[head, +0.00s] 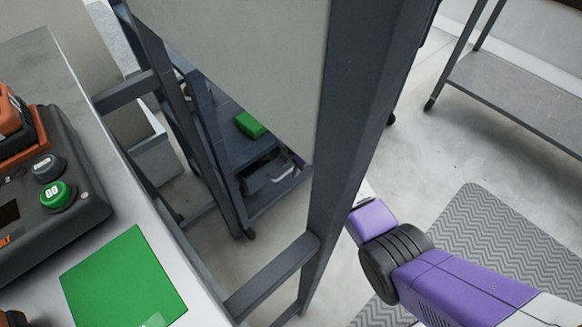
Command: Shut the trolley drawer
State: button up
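A dark blue-grey trolley (232,212) shows in the head view through the gap left of a thick post. Low in it is a grey drawer or tray (262,182) with dark items; its right part is cut off by the panel and post. I cannot tell how far it stands out. My purple arm comes in from the right and passes behind the post. A small dark and purplish piece at the drawer's right end may be the tip of my gripper, but the gripper is mostly hidden. I cannot see whether it touches the drawer.
A dark post (345,150) and pale panel (245,60) stand close in front. At left, a bench (60,75) holds a black device (50,180) and green square (122,280). A green block (250,124) sits on the trolley. A grey mat (490,240) and low table (520,100) are right.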

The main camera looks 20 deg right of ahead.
grip_shut()
dwell(1.4)
